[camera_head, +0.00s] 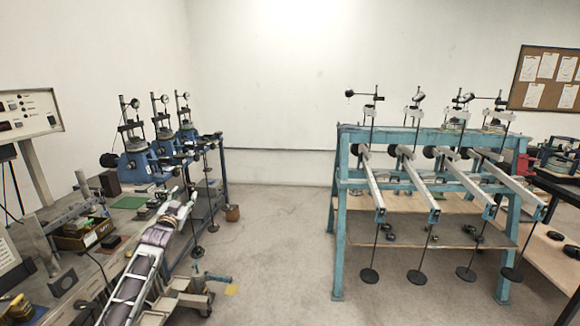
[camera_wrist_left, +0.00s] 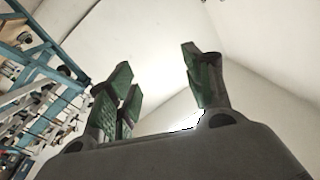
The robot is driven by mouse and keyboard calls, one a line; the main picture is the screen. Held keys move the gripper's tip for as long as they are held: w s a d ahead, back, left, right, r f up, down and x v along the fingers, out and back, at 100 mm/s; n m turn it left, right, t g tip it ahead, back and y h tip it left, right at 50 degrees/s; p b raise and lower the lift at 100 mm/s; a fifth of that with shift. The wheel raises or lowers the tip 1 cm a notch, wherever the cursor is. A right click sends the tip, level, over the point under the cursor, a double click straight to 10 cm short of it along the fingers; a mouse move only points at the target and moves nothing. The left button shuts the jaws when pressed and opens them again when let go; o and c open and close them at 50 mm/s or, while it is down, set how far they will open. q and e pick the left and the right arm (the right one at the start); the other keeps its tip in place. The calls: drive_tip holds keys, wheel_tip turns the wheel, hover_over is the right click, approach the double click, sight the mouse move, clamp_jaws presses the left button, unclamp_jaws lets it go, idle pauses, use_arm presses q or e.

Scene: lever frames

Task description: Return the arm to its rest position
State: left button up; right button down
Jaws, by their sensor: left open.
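My left arm (camera_head: 135,280) comes in from the lower left of the head view, over the cluttered bench side. Its gripper (camera_head: 183,208) is at the arm's far end, below the blue test devices. In the left wrist view the gripper (camera_wrist_left: 158,85) has its two green-padded fingers well apart, with only wall and ceiling between them. It holds nothing. My right gripper is not in view.
Blue test devices (camera_head: 136,160) stand beyond my left gripper. A turquoise lever frame (camera_head: 341,215) with long arms and hanging weights stands at right. An orange-brown box (camera_head: 85,236) sits on the left bench.

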use_arm(q)
drive_tip(key=s+f+g, duration=0.2)
drive_tip(key=s+f, duration=0.1)
drive_tip(key=f, duration=1.1)
drive_tip(key=s+f+g, duration=0.3)
drive_tip(key=f, duration=1.1)
drive_tip(key=s+d+f+g, duration=0.1)
drive_tip(key=s+f, duration=0.4)
drive_tip(key=f, duration=0.3)
drive_tip(key=s+f+g, duration=0.2)
drive_tip(key=s+f, duration=0.3)
drive_tip(key=f, duration=0.3)
drive_tip(key=s+d+f+g, duration=0.1)
drive_tip(key=s+f, duration=0.5)
drive_tip(key=f, duration=0.3)
drive_tip(key=s+d+f+g, duration=0.1)
drive_tip(key=s+f+g, duration=0.1)
drive_tip(key=s+f, duration=0.8)
drive_tip(key=s+d+f+g, duration=0.15)
drive_tip(key=s+f, duration=0.35)
drive_tip(key=s, duration=0.9)
drive_tip(key=s+d+f+g, duration=0.1)
drive_tip(key=s+f+g, duration=0.2)
drive_tip(key=s+f, duration=0.7)
drive_tip(key=s+d+f+g, duration=0.1)
drive_tip(key=s+g, duration=0.1)
drive_tip(key=s, duration=1.7)
drive_tip(key=shift+f+n+h, duration=0.3)
drive_tip(key=shift+f, duration=0.1)
drive_tip(key=shift+w, duration=0.1)
